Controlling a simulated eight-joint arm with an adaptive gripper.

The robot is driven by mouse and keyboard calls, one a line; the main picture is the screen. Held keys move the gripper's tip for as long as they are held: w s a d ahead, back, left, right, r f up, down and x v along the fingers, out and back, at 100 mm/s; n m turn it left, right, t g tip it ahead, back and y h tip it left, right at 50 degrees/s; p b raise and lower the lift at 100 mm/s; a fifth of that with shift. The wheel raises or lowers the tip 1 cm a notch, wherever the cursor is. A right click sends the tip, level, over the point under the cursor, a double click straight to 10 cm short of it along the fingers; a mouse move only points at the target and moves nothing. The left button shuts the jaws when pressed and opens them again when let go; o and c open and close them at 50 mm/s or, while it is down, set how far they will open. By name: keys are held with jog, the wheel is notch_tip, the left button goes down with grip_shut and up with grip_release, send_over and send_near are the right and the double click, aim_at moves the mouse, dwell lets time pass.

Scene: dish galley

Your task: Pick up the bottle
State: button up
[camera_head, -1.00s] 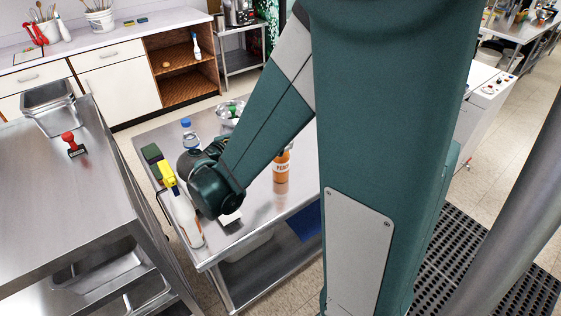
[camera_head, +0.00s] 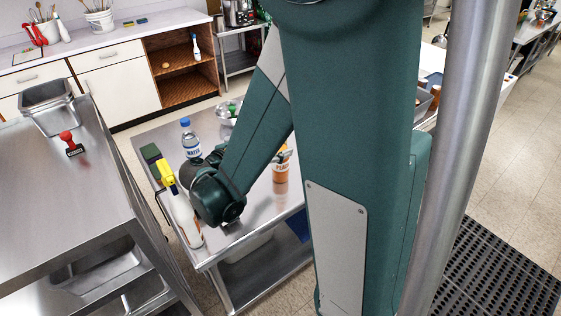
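An orange bottle (camera_head: 281,172) with a dark-lettered label stands upright on the steel table, right of my forearm. A clear water bottle (camera_head: 191,140) with a blue cap stands left of my forearm. A white spray bottle (camera_head: 184,215) with a yellow head stands at the table's left edge. My gripper (camera_head: 285,155) is mostly hidden behind my arm. Only a small grey and dark part, apparently its fingers, shows at the upper part of the orange bottle. I cannot tell whether it touches the bottle or how far it is open.
The steel table (camera_head: 258,218) has bare room at its front. A metal bowl (camera_head: 228,110) with green items stands at the back, and a dark green block (camera_head: 151,153) lies at the left. A steel counter (camera_head: 60,195) with a red-handled stamp (camera_head: 69,140) is close on the left.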

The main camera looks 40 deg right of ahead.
jog(key=shift+f+b, duration=0.55)
jog(key=shift+f, duration=1.3)
jog(key=shift+x, duration=1.5)
jog(key=c, duration=1.3)
